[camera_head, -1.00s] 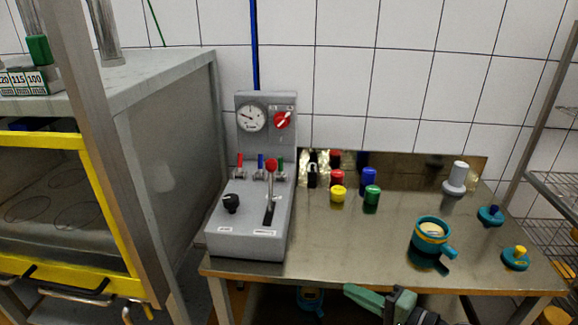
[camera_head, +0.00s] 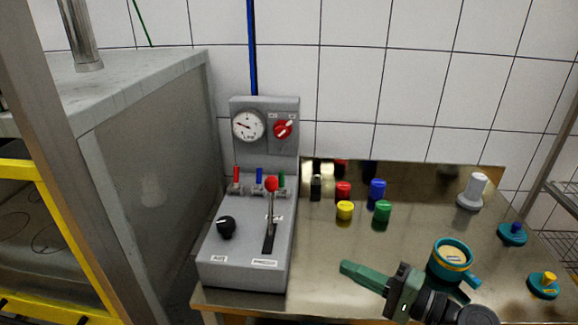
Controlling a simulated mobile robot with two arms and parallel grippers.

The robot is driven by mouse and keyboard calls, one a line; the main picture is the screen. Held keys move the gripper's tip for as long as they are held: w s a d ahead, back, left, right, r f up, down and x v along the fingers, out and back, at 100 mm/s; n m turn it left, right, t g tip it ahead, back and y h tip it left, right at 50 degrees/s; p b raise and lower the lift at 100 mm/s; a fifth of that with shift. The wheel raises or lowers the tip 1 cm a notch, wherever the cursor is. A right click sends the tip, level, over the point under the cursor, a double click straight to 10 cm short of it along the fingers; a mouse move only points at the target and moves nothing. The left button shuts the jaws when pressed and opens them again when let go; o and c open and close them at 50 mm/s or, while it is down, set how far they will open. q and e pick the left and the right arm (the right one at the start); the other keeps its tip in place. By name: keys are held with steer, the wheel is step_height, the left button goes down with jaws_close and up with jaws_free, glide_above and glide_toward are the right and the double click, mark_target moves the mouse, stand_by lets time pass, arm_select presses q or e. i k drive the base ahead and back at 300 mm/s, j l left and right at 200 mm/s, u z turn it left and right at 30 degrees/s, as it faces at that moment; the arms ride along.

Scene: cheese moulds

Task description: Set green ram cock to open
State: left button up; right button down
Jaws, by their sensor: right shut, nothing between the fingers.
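The green ram cock (camera_head: 281,180) is a small green-handled valve at the right end of a row on the grey control unit (camera_head: 243,255). Its handle stands upright, partly beside the red-knobbed lever (camera_head: 271,186). A blue-handled cock (camera_head: 259,177) and a red-handled cock (camera_head: 236,178) stand to its left. My right gripper (camera_head: 345,267) is green and points left over the front of the steel table, to the right of the control unit and apart from it. Its fingers are shut and empty. My left gripper is not in view.
A gauge (camera_head: 248,126) and red rotary switch (camera_head: 283,130) sit on the unit's back panel. Red, blue, yellow (camera_head: 345,210) and green (camera_head: 383,210) cylinders stand on the table (camera_head: 330,245). A teal mould (camera_head: 452,256) stands behind my right wrist. A steel cabinet is at left.

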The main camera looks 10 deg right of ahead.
mark_target(281, 193)
steer(key=i, duration=1.1)
